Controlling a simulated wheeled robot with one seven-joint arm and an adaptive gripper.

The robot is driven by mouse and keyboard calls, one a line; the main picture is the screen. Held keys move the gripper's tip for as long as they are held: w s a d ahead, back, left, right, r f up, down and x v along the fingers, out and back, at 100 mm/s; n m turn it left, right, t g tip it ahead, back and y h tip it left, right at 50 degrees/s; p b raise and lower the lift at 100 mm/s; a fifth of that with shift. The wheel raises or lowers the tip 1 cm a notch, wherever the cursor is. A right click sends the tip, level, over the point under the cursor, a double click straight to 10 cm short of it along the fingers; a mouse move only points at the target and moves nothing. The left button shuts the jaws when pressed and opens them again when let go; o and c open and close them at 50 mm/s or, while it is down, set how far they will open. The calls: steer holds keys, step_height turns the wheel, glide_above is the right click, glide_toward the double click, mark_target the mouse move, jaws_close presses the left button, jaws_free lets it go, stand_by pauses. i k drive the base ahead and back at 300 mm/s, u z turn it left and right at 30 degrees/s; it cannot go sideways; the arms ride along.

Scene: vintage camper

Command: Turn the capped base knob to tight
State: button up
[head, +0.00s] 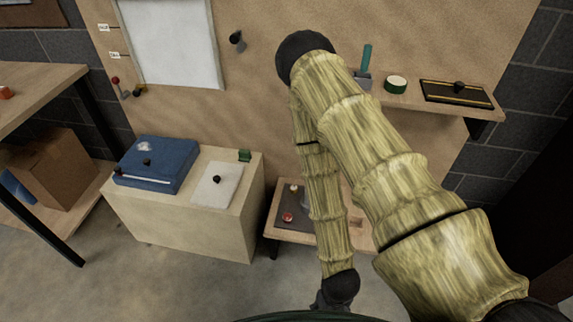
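I cannot tell which of several small knobs is the capped base knob. A red-topped knob (287,217) and a pale-topped knob (294,188) stand on a dark plate on the low wooden table (272,237). A dark knob (216,179) sits on a white panel on the pale cabinet, and another dark knob (147,161) is on the blue case. My arm reaches across the view and bends down in front of the low table, hiding part of it. The dark wrist end (340,288) is at the bottom edge; my gripper's fingers cannot be made out.
The pale cabinet (185,228) carries the blue case (165,178) and a small green block (244,156). A workbench (35,80) stands at left. Floor in front is clear.

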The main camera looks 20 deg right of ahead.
mark_target(292, 189)
steer(key=z, duration=1.15)
steer(key=k, duration=0.35)
steer(key=u, duration=1.15)
steer(key=i, duration=1.05)
steer(key=u, duration=0.05)
